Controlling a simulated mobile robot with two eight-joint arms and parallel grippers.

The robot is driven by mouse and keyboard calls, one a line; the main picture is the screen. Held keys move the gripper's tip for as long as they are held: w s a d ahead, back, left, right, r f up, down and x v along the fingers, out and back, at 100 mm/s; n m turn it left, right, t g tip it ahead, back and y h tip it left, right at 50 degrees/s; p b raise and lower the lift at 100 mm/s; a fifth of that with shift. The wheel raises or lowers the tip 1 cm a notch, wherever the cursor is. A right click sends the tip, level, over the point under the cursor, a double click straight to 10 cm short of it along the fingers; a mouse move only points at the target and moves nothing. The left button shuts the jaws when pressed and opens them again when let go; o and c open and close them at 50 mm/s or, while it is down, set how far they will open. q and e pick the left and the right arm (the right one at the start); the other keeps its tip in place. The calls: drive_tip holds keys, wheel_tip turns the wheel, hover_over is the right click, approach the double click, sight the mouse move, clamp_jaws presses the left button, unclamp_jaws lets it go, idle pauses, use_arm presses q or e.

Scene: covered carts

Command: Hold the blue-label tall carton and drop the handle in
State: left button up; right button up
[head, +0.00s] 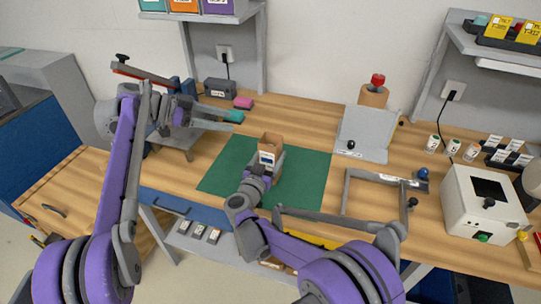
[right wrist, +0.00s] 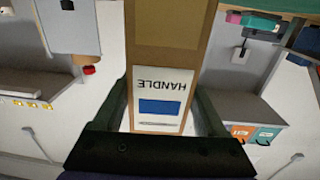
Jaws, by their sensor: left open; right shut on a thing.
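The tall carton (head: 268,157) stands on the green mat (head: 228,165). It is brown with a white label marked HANDLE and a blue block, clear in the right wrist view (right wrist: 160,107). My right gripper (head: 266,172) is shut on it, one finger on each side. Its top looks open in the head view; its inside is hidden. My left gripper (head: 224,119) is open at the back left, beyond the mat. A teal piece (head: 235,116), perhaps the handle, lies by its fingertips. I cannot tell whether they touch it.
A white machine (head: 484,203) stands at far right. Much of the mat is bare.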

idle(0.4)
drive_tip(key=o, duration=1.3)
drive_tip(key=v, duration=1.2)
drive_tip(key=shift+s, duration=0.1)
